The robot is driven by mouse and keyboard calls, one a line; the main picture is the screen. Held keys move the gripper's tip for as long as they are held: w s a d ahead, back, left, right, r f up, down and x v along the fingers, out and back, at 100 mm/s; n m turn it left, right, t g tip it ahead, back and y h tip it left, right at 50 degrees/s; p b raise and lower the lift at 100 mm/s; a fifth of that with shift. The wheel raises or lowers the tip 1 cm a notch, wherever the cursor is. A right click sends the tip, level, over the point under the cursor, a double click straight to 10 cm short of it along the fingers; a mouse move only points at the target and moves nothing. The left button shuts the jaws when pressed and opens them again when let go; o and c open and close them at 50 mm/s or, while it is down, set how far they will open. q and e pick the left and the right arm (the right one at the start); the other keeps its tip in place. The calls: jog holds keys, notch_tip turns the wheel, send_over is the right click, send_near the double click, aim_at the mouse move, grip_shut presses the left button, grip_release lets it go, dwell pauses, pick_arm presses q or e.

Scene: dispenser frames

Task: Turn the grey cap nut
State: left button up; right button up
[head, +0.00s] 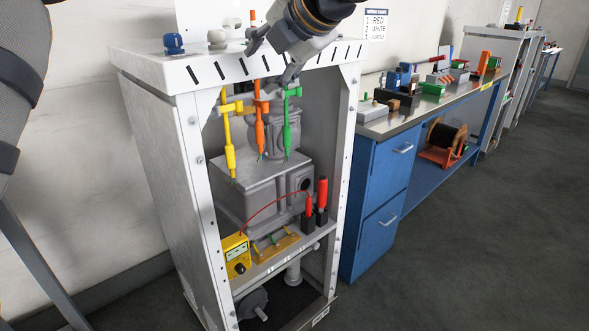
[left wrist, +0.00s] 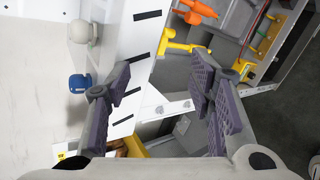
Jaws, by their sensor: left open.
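The grey cap nut (head: 217,39) is a rounded, light-grey knob on the flat top of the white dispenser frame (head: 160,75). A blue cap nut (head: 173,43) stands to its left. In the left wrist view the grey cap nut (left wrist: 86,31) is at the upper left, with the blue one (left wrist: 79,83) below it.
Yellow, orange (head: 261,115) and green (head: 287,125) tools hang below the slotted top edge. A yellow meter (head: 236,256) stands on the lower shelf. A blue workbench (head: 375,200) with several items is to the right. Open floor lies in front.

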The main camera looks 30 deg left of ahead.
pick_arm(q)
jog(key=w+d+f+m+t+h, duration=0.1)
jog(key=d+f+m+t, duration=0.1)
jog(key=f+m, duration=0.6)
jog(key=d+f+m+t+h, duration=0.1)
jog(key=f+m+t, duration=0.2)
jog(key=f+m, duration=0.6)
notch_tip(320, 180, down, 10)
jog(key=shift+w+d+f, duration=0.1)
jog(key=shift+w+d, duration=0.3)
